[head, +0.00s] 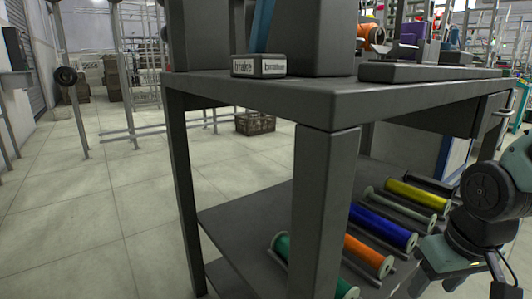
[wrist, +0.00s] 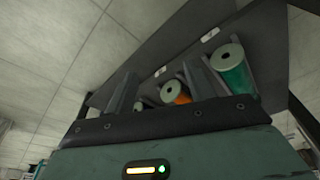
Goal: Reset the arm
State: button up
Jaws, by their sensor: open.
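My gripper (wrist: 163,85) is open in the wrist view, its two dark fingers apart and nothing held between them. Beyond the fingers lie an orange bobbin (wrist: 183,97) and a green bobbin (wrist: 232,72) on the shelf. In the head view my arm is at the right edge, bent down beside the workbench's lower shelf; its fingers cannot be made out there. The shelf holds a green bobbin (head: 281,246), an orange bobbin (head: 367,256), a blue bobbin (head: 383,228) and a yellow bobbin (head: 416,194), lying on their sides in a row.
The dark workbench top (head: 330,96) overhangs the shelf, with a thick leg (head: 322,215) at the near corner. A block labelled "brake" (head: 259,66) sits on top. Tiled floor (head: 90,220) is clear at the left. A brown crate (head: 255,123) stands behind.

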jog(key=s+a+r+n+g+p, duration=0.1)
jog(key=s+a+r+n+p, duration=0.2)
jog(key=s+a+r+p, duration=0.5)
jog(key=s+a+r+n+g+p, duration=0.1)
jog(key=s+a+r+n+p, duration=0.35)
jog(key=a+r+p, duration=0.55)
jog(key=d+r+p, duration=0.1)
jog(key=r+p, duration=1.6)
jog(key=r, duration=0.2)
jog(key=d+r+m+p, duration=0.1)
jog(key=d+r+p, duration=0.1)
jog(key=r+p, duration=1.6)
jog(key=shift+w+d+r, duration=0.15)
jog(key=shift+d+r, duration=0.1)
jog(key=shift+r, duration=0.2)
dwell(2.0)
